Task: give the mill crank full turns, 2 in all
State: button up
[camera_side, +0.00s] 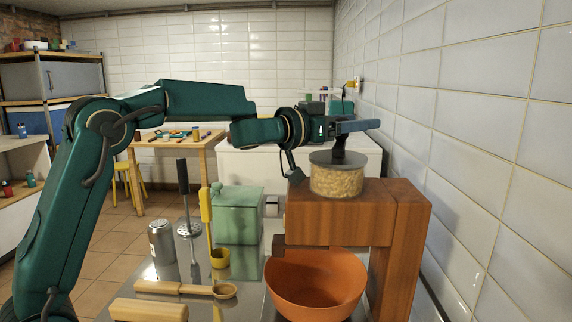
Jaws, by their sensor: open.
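The mill (340,212) is a wooden block on a thick wooden post at the right. A round grain-filled hopper (337,180) with a grey top sits on it. A short dark upright piece (338,148), seemingly part of the crank, rises from the hopper's top. My gripper (358,126) is level above the hopper, pointing right, with its jaws open. It overlaps the top of the dark piece in this view. The crank's arm and knob cannot be made out, and I cannot tell whether the gripper touches them.
An orange bowl (316,284) stands below the mill. A green canister (237,215), a metal can (161,242), upright utensils, a wooden spoon (185,289) and a wooden block (148,310) stand or lie to the left. The tiled wall (480,150) is close on the right.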

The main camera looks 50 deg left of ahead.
grip_shut()
jog(key=shift+d+h, duration=0.15)
jog(key=shift+h, duration=0.15)
jog(key=shift+s+d+m+g+h, duration=0.1)
jog(key=shift+d+m+g+h, duration=0.8)
jog(key=shift+m+h, duration=0.5)
jog(key=shift+w+d+m+g+h, duration=0.1)
jog(key=shift+d+m+g+h, duration=0.65)
jog(key=shift+m+g+h, duration=0.7)
jog(key=shift+s+d+m+g+h, duration=0.1)
jog(key=shift+d+m+g+h, duration=0.7)
jog(key=shift+h, duration=1.05)
jog(key=shift+d+m, duration=0.1)
jog(key=shift+m, duration=0.15)
grip_release()
